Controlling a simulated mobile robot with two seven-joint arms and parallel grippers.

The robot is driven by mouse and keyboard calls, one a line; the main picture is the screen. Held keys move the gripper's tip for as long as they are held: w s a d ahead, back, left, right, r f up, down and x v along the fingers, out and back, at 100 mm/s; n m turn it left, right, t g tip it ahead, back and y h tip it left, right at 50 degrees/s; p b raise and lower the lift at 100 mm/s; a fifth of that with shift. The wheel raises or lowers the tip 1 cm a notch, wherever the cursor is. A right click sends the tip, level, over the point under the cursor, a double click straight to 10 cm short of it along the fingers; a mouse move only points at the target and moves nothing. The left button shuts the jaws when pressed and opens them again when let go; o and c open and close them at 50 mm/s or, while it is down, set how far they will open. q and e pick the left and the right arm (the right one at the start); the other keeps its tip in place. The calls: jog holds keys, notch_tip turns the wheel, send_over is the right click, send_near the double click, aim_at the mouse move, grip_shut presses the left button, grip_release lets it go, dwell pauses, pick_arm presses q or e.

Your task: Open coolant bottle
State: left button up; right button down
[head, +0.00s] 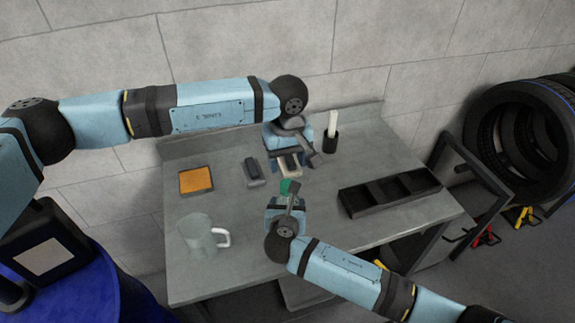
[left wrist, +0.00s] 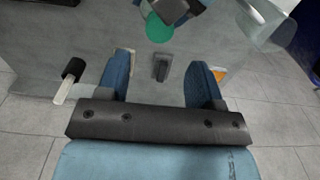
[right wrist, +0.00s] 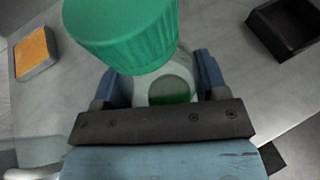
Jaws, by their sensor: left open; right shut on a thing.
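The coolant bottle's green cap (head: 287,186) shows near the table's middle. In the right wrist view the ribbed green cap (right wrist: 125,30) sits on the pale, translucent bottle (right wrist: 165,88), with green liquid inside. My right gripper (head: 287,200) is shut around the bottle body below the cap; it hides most of the body in the head view. My left gripper (head: 290,165) is open, behind the bottle and apart from it. In the left wrist view its fingers (left wrist: 158,82) have nothing held between them, and the green cap (left wrist: 158,28) lies beyond the fingertips.
A clear jug (head: 196,240) stands front left on the grey table (head: 190,285).

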aim_at(288, 184)
pick_arm(q)
notch_tip(288, 184, down, 8)
jog(key=shift+r, duration=0.1)
jog(key=c, duration=0.9)
jog(key=shift+c, duration=0.3)
jog(key=n, duration=0.2)
jog(key=shift+n, duration=0.4)
jog(key=o, duration=1)
